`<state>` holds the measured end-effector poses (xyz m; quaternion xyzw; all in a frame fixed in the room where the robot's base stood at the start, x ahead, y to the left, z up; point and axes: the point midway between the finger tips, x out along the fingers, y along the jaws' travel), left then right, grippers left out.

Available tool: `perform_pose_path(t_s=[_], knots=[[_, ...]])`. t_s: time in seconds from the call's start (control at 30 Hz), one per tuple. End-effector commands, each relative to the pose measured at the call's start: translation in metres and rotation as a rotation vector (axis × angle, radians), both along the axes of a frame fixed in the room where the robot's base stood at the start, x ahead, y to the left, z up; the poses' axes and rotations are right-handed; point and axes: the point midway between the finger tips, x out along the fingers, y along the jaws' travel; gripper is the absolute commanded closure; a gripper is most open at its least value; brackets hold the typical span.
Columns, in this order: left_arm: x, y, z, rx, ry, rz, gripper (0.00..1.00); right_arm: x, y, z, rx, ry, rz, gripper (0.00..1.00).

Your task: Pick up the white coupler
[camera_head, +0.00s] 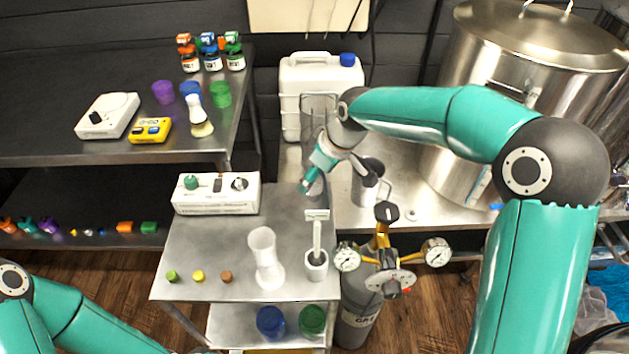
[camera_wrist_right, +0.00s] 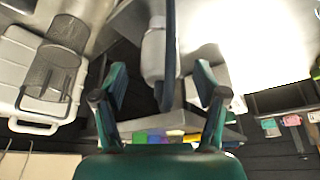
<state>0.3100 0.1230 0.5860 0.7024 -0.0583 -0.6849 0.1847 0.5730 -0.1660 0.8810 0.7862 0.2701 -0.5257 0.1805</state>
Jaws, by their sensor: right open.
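A small white ring-like piece (camera_head: 411,215), possibly the white coupler, lies on the steel bench to the right of the metal jug; it is too small to be sure. My right gripper (camera_head: 314,181) is open and empty, left of the jug and above the back right part of the small steel table, apart from that piece. In the right wrist view its two fingers (camera_wrist_right: 160,92) are spread with nothing held between them. I cannot make out the coupler in that view. My left arm shows at the lower left, but its gripper is out of the picture.
The metal jug (camera_head: 366,186) and large kettle (camera_head: 520,60) are on the right.

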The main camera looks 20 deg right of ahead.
Motion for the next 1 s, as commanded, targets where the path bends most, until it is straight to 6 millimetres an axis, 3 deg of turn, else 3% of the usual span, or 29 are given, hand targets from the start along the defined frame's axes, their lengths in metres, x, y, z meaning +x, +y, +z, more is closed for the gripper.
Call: perform_pose_path(t_s=[0.13,0.37,0.73,1.0], knots=[[0.0,0.0,0.0004,0.0,0.0,0.0,0.6,0.0038,0.0028,-0.012,-0.001,0.001,0.0,0.28],[0.0,0.0,0.0002,0.0,0.0,0.0,0.6,0.0041,0.0031,-0.0127,0.0,0.0,-0.001,0.28],[0.0,0.0,0.0003,0.0,0.0,0.0,0.6,0.004,0.0031,-0.0124,0.0,0.0,-0.001,0.9],[0.0,0.0,0.0003,0.0,0.0,0.0,0.6,0.0043,0.0034,-0.0115,0.001,-0.001,0.0,0.92]])
